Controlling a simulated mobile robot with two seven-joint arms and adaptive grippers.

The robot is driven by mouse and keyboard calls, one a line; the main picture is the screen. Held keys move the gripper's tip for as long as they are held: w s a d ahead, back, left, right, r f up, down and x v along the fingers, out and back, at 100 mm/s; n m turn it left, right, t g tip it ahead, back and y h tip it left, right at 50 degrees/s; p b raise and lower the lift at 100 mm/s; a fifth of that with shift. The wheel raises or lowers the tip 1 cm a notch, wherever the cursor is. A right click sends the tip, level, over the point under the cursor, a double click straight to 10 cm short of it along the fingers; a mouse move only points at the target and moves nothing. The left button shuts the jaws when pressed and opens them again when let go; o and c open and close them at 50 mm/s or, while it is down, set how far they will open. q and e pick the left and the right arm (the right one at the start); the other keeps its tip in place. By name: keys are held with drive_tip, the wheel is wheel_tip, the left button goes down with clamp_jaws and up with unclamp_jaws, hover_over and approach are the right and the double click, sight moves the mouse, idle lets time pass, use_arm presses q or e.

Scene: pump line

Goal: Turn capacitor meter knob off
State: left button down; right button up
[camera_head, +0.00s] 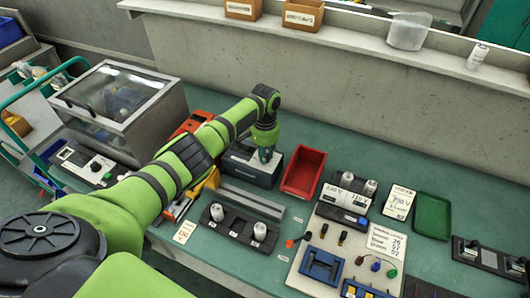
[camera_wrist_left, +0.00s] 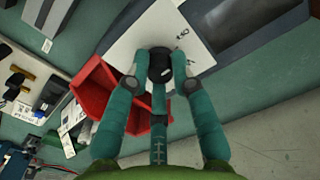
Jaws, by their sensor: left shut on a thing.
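The capacitor meter (camera_head: 243,171) is a dark box on the green bench in the head view. In the left wrist view its white panel (camera_wrist_left: 120,42) fills the upper middle, with a round black knob (camera_wrist_left: 160,68) on it. My left gripper (camera_head: 265,156) reaches down onto the top of the meter. In the left wrist view its teal fingers (camera_wrist_left: 160,58) stand on both sides of the knob and are shut on it. The small panel markings beside the knob are too small to read. The knob is hidden behind the gripper in the head view. My right gripper is not in view.
A red bin (camera_head: 303,171) stands close to the right of the meter. A rail with white capacitors (camera_head: 240,226) lies in front. A clear-lidded cabinet (camera_head: 120,108) stands at left, a green tray (camera_head: 432,215) at right. A concrete ledge (camera_head: 330,75) runs behind the bench.

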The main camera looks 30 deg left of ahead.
use_arm(q)
drive_tip(key=c, duration=1.1)
unclamp_jaws()
drive_tip(key=shift+o, duration=0.2)
drive_tip(key=shift+r, duration=0.15)
wheel_tip(320, 180, up, 12)
